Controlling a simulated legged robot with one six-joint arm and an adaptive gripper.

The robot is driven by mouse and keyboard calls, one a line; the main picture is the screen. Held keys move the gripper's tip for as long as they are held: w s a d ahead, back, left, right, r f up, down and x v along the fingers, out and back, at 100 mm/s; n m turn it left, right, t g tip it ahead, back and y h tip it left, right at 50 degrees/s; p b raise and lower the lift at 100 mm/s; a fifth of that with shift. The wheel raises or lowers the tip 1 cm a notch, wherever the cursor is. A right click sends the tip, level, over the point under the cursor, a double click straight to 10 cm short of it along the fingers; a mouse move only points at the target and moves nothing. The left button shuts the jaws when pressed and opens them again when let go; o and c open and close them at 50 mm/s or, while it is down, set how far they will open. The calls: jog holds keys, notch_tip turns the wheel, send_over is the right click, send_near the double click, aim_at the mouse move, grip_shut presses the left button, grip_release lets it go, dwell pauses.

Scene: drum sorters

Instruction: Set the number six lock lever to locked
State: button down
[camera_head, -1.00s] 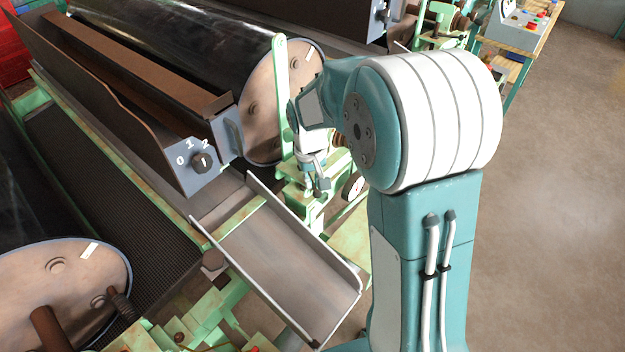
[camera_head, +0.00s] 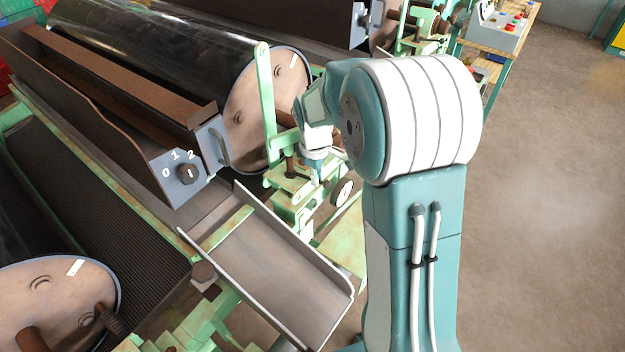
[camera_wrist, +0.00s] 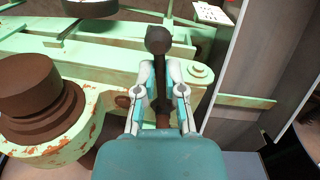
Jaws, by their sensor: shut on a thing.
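A dark brown lever with a round knob (camera_wrist: 158,42) stands between my fingers in the wrist view. My gripper (camera_wrist: 160,92) is shut on its shaft below the knob, one finger on each side. In the head view my gripper (camera_head: 314,176) points down at the green machine frame beside the end of the drum (camera_head: 262,115). The lever is too small or hidden to make out there. No number or locked mark on it can be read, so I cannot tell its setting.
A green upright bar (camera_head: 266,100) stands left of my gripper. A grey control box with a knob marked 0, 1, 2 (camera_head: 187,173) and a metal chute (camera_head: 275,265) are nearby. A brown stepped cylinder (camera_wrist: 35,90) sits left of the lever. Open floor (camera_head: 545,200) lies at right.

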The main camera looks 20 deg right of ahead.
jog(key=shift+w+d+n, duration=0.35)
jog(key=shift+w+n, duration=0.05)
jog(key=shift+n, duration=0.4)
jog(key=c, duration=0.7)
grip_release()
jog(key=shift+r, duration=0.1)
jog(key=r, duration=1.1)
jog(key=shift+a+r, duration=0.3)
jog(key=shift+a, duration=0.05)
